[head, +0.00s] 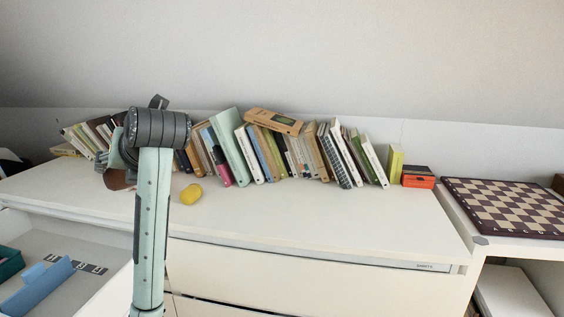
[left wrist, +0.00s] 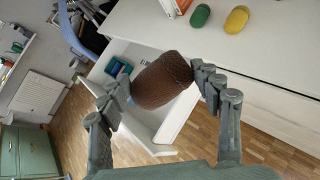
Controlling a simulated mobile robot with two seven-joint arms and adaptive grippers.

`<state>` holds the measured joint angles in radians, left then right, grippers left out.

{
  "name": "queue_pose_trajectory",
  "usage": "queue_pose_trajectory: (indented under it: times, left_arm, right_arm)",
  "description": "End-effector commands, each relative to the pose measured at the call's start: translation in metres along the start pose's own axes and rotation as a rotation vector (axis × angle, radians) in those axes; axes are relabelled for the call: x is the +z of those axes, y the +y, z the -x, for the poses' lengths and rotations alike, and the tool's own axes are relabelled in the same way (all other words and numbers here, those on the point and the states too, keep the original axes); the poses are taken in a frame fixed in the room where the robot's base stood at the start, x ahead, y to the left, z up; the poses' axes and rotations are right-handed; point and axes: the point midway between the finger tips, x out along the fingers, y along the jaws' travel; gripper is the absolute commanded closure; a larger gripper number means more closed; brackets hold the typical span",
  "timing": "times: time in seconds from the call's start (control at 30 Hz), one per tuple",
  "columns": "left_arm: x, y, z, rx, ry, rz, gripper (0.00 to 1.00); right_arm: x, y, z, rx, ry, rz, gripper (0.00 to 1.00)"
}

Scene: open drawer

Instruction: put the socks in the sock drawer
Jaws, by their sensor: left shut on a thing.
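A brown, knitted, rolled sock (left wrist: 163,80) is between the fingers of my left gripper (left wrist: 160,92), which is shut on it. In the head view the left gripper (head: 112,168) is mostly behind my own wrist, above the left part of the dresser top, with a bit of the brown sock (head: 118,181) showing below it. A yellow rolled sock (head: 191,194) lies on the dresser top. In the left wrist view a green one (left wrist: 200,15) lies beside the yellow one (left wrist: 236,19). An open white drawer (head: 50,238) is at the lower left. My right gripper is out of view.
The drawer holds a blue object (head: 38,289) and a teal box (head: 9,263). A row of leaning books (head: 245,155) stands along the back of the dresser top (head: 330,220). A chessboard (head: 510,205) is at the right. The dresser's front right is clear.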

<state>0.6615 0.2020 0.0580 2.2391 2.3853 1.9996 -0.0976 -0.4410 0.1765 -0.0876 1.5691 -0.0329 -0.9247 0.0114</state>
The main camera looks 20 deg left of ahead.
Motion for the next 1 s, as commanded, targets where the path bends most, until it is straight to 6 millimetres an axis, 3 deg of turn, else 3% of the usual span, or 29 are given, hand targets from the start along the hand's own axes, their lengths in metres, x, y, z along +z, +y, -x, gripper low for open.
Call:
queue_pose_trajectory:
  times: [0.2, 0.4, 0.8, 1.0]
  left_arm:
    - [-0.072, -0.063, 0.001, -0.225, -0.086, -0.14, 0.64]
    - [-0.113, -0.093, 0.006, -0.343, -0.135, -0.204, 0.64]
    - [-0.173, -0.127, 0.021, -0.487, -0.189, -0.28, 0.64]
    - [-0.188, -0.149, 0.039, -0.483, -0.184, -0.27, 0.64]
  right_arm:
    - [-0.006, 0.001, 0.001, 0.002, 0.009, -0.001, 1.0]
    - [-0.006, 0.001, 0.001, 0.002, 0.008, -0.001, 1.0]
    - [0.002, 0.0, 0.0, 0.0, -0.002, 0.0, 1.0]
    - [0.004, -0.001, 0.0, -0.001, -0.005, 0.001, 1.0]
